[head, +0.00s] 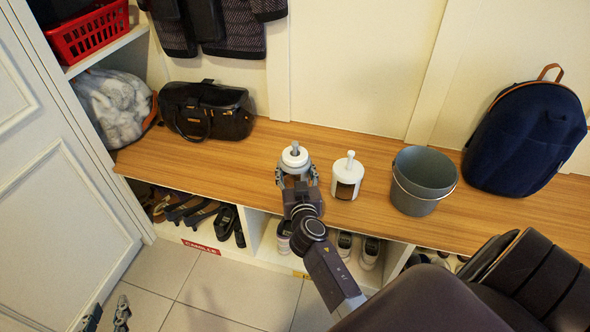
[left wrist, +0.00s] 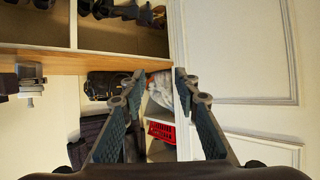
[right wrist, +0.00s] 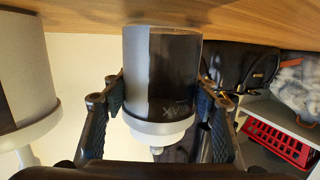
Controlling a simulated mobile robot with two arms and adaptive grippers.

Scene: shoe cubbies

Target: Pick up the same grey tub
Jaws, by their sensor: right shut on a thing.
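The grey tub (head: 424,182), with a thin wire handle, stands open and upright on the wooden bench, right of centre in the head view. My right gripper (head: 297,182) is apart from it, to its left. That gripper is shut on a canister with a white lid (head: 294,156). In the right wrist view, fingers stand on both sides of this canister (right wrist: 161,75), which has a dark label. I cannot tell whether it touches the bench. My left gripper (head: 106,318) is low at the left, its fingers apart and empty in the left wrist view (left wrist: 157,85).
A second white-lidded canister (head: 347,177) stands between my right gripper and the tub. A navy backpack (head: 526,138) is close right of the tub. A black bag (head: 207,110) lies at the bench's left. Shoes (head: 228,222) fill cubbies below. Bare bench (head: 250,160) lies left of the gripper.

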